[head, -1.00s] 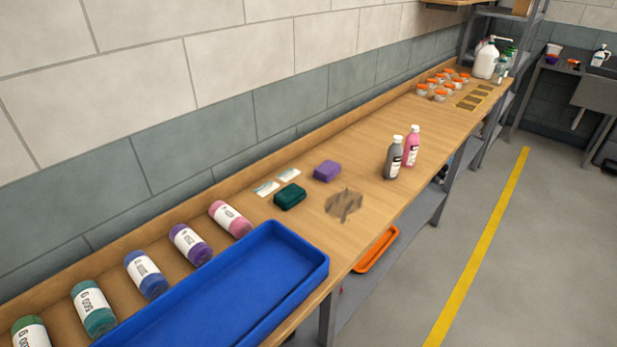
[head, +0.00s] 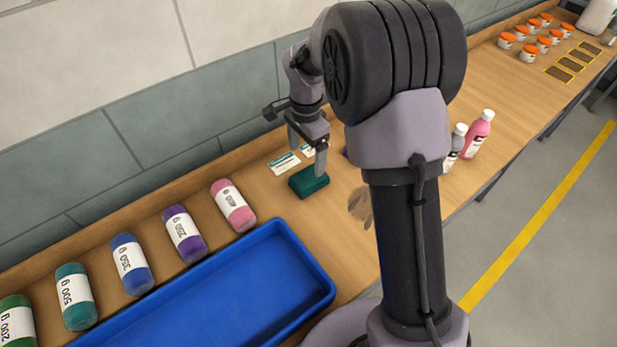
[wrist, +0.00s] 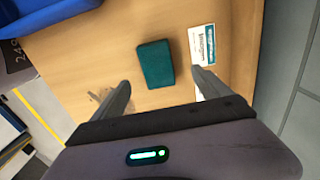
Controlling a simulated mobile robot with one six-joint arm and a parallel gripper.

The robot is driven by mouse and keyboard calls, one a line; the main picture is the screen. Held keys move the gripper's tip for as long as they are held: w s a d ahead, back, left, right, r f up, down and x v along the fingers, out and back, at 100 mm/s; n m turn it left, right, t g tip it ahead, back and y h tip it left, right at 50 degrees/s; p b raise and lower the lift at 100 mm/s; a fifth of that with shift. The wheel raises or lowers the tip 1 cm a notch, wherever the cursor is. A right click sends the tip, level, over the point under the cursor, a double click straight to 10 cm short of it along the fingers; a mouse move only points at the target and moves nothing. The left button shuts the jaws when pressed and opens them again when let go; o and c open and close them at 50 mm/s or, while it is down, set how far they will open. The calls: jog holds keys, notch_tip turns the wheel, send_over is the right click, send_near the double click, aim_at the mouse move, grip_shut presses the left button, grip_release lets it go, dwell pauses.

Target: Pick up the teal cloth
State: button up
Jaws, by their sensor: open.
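The teal cloth (head: 309,182) is a small folded dark-teal block lying on the wooden bench, to the right of the blue tray's far corner in the head view. In the wrist view the cloth (wrist: 155,64) lies just beyond and between my open fingertips. My gripper (head: 307,150) is above the cloth, pointing down, open and empty; its fingers (wrist: 160,82) stand apart in the wrist view, not touching the cloth.
A blue tray (head: 325,292) lies left of the cloth. A white label card (head: 284,164) lies close behind the cloth; it shows in the wrist view (wrist: 203,44). A brown smudge (head: 360,204) marks the bench. Several labelled jars lie along the wall. Two bottles (head: 479,135) stand to the right.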

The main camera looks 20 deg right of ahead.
aim_at(309, 177)
jog(key=f, duration=0.2)
jog(key=s+f+b, duration=0.1)
jog(key=f, duration=0.1)
jog(key=shift+s, duration=0.2)
jog(key=f+b, duration=0.1)
jog(key=f, duration=0.2)
jog(key=f+b, duration=0.1)
jog(key=f, duration=0.1)
jog(key=shift+w+d+f+b, duration=0.15)
jog(key=shift+w+d+b, duration=0.15)
jog(key=shift+w, duration=0.05)
jog(key=c, duration=1.4)
notch_tip(309, 177, up, 10)
jog(key=p, duration=0.4)
jog(key=shift+c, duration=0.2)
